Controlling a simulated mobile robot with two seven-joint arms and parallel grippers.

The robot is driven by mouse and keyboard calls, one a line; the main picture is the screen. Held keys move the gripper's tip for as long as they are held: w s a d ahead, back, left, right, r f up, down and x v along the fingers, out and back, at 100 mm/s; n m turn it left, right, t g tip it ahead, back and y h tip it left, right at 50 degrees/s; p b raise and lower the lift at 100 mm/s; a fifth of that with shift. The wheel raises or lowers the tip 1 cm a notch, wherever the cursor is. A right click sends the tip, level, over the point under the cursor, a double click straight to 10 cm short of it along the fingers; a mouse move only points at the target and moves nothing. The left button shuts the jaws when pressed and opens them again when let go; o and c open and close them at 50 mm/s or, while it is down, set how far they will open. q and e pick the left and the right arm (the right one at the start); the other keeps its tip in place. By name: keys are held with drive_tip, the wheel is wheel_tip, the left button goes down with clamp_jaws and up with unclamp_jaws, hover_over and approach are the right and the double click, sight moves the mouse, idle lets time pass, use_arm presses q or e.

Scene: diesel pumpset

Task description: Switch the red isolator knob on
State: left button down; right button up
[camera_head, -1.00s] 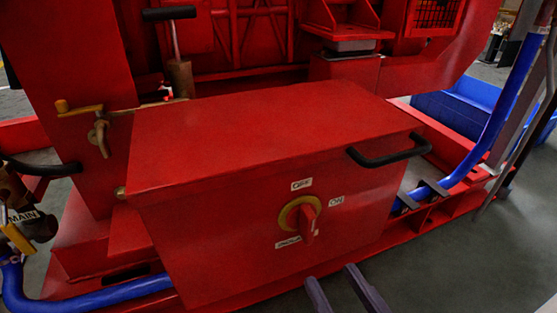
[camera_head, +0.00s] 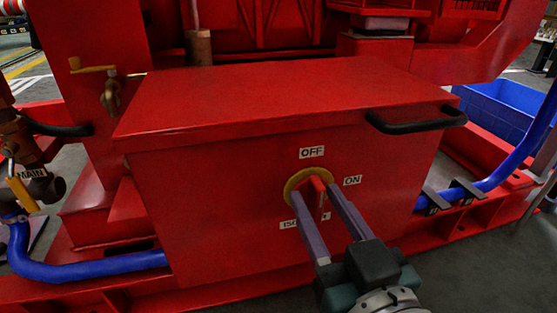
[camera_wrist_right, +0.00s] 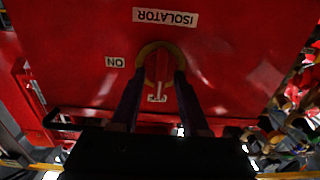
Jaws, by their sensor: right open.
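The red isolator knob (camera_head: 319,188) sits on a yellow ring (camera_head: 294,184) on the front of a red box (camera_head: 225,190). Its grip stands about upright, in line with the OFF label (camera_head: 311,152). The ON label (camera_head: 352,180) is to its right. My right gripper (camera_head: 315,194) is open, with one finger on each side of the knob. In the right wrist view, the knob (camera_wrist_right: 163,66) lies between the fingertips (camera_wrist_right: 161,74); I cannot tell whether they touch it. The ISOLATOR label (camera_head: 291,223) is partly hidden by the fingers in the head view. My left gripper is not in view.
A black handle (camera_head: 416,121) sticks out from the box's upper right. Blue pipes (camera_head: 85,268) run low at both sides. A brass valve (camera_head: 110,95) with a lever is at the left. A blue crate (camera_head: 497,108) stands behind at the right.

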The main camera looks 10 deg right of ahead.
drive_tip(key=shift+c, duration=0.2)
clamp_jaws()
idle(0.4)
